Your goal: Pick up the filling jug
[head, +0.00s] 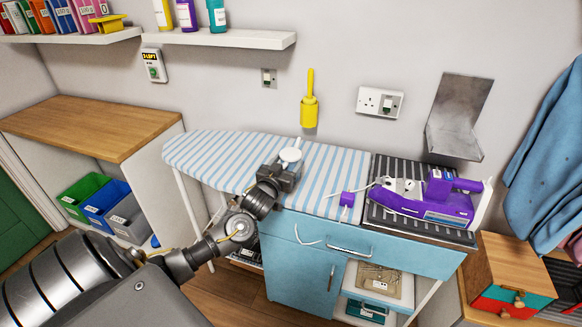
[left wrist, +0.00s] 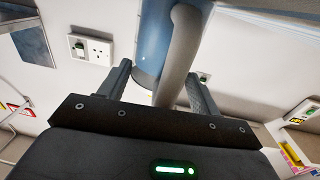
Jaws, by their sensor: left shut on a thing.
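The filling jug (head: 290,155) shows as a small pale round top with a thin upright part, over the striped ironing board (head: 225,158). My left gripper (head: 281,174) is at the jug, and its body hides the jug's lower part from the head view. In the left wrist view, the jug's bluish body (left wrist: 153,38) and grey handle (left wrist: 179,55) rise between the two fingers of the left gripper (left wrist: 163,85), which is shut on the jug. I cannot tell whether the jug touches the board. My right gripper is not in view.
A purple iron (head: 430,203) rests on a dark ribbed stand to the right, with its pale cord beside it. A yellow brush holder (head: 309,112) and a socket (head: 380,103) are on the wall behind. The board's left part is clear.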

